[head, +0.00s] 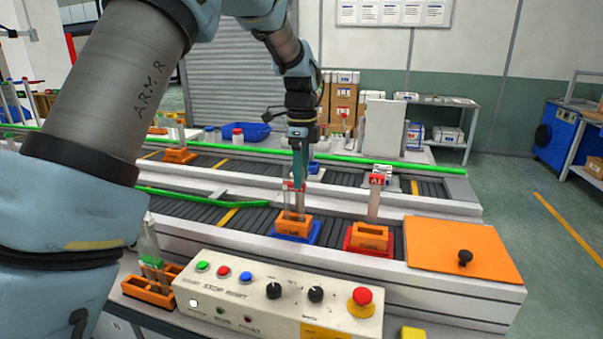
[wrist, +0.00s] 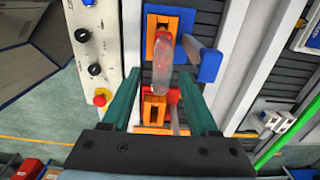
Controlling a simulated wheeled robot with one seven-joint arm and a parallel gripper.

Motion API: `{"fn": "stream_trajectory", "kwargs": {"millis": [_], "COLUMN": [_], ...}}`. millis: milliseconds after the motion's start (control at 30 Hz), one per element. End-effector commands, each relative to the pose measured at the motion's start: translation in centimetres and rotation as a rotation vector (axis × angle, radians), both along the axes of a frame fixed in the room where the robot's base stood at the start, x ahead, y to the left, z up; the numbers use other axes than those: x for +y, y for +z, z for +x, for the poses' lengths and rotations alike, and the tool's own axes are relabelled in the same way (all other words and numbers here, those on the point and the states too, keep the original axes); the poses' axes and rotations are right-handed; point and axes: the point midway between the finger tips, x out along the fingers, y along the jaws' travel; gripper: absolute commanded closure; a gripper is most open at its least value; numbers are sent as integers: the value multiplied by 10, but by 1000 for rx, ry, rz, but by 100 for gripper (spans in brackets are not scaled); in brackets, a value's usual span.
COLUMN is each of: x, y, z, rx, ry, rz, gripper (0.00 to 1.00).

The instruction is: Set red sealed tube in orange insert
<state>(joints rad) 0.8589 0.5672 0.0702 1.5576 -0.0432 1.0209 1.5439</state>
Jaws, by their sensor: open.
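A clear tube with red colouring (head: 294,186) stands roughly upright at an orange insert (head: 293,223) on a blue base. In the wrist view the tube (wrist: 166,72) points up toward the camera, with its far end over the orange insert (wrist: 158,30). Its seat in the insert is partly hidden by the tube itself. My gripper (head: 297,180) points down just above the insert, near the tube's upper part. In the wrist view its two teal fingers are apart, either side of the tube's near end, with gaps visible.
A button panel (head: 278,295) is in front. An orange rack (head: 150,290) with tubes stands at front left. An orange plate with a black knob (head: 465,256) lies at right.

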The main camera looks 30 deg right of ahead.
Motion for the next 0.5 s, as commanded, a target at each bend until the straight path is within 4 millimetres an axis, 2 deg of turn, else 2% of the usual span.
{"fn": "stream_trajectory", "kwargs": {"millis": [233,367,500], "x": [-1,-1,0], "y": [8,28,57], "z": [1,1,1], "rx": [-2,-4,-4], "ry": [0,2,1], "rz": [-3,-5,-3], "gripper": [40,40,40]}}
